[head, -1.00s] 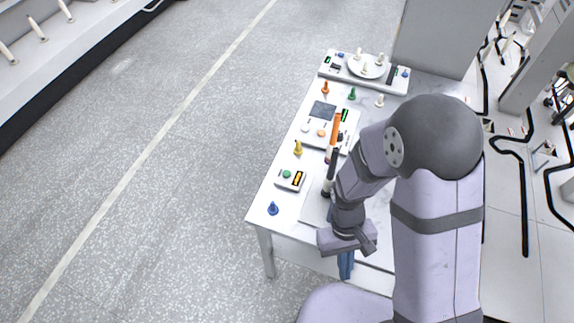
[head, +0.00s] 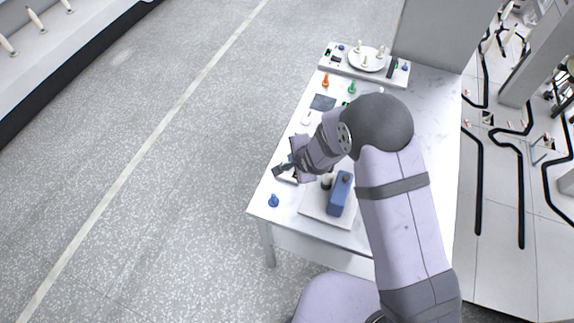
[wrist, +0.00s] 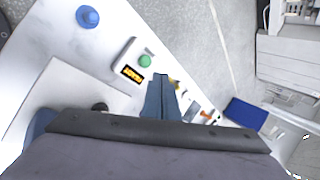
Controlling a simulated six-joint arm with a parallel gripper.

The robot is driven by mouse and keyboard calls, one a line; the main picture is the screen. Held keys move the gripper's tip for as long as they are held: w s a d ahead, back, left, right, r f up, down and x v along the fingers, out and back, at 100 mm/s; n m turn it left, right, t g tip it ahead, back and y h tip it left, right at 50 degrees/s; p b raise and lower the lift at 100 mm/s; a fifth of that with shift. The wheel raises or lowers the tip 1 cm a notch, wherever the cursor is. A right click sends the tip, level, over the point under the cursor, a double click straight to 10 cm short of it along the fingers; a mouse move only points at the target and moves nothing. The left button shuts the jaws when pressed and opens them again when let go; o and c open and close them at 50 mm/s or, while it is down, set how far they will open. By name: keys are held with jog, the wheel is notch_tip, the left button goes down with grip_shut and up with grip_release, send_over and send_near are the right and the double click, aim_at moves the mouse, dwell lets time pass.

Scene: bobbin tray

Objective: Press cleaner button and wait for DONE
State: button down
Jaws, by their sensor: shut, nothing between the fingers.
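The cleaner is a small white box with a round green button (wrist: 145,61) and a black display (wrist: 132,73) with yellow-orange lettering, too small to read. In the wrist view it lies just left of and above my gripper (wrist: 161,82). My gripper's fingers are shut together and empty, to the right of the green button; the button is uncovered there. I cannot tell the height of the fingertips above the table. In the head view my gripper (head: 283,171) is over the cleaner's spot and hides most of the box.
A blue peg (head: 273,201) stands near the table's front left corner. A blue block (head: 340,194) stands on a white board (head: 312,208) close to my arm. Orange (head: 325,81) and green (head: 352,88) pegs stand farther back, before a white unit with a round plate (head: 366,63).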

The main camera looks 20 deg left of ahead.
jog(key=r+m, duration=0.1)
jog(key=m, duration=0.1)
jog(key=w+a+m+y, duration=0.1)
jog(key=m, duration=0.2)
jog(key=w+a+r+m+t, duration=0.1)
jog(key=m, duration=0.1)
jog(key=shift+a+r+m, duration=0.1)
jog(key=shift+r+m, duration=0.2)
jog(key=shift+m, duration=0.1)
jog(key=shift+f, duration=0.15)
jog(key=b, duration=0.7)
send_near(288, 163)
jog(key=w+a+f, duration=0.2)
jog(key=w+a, duration=0.1)
jog(key=shift+a+f, duration=0.3)
jog(key=shift+a, duration=0.05)
jog(key=shift+f, duration=0.15)
dwell(1.2)
jog(key=shift+f, duration=0.25)
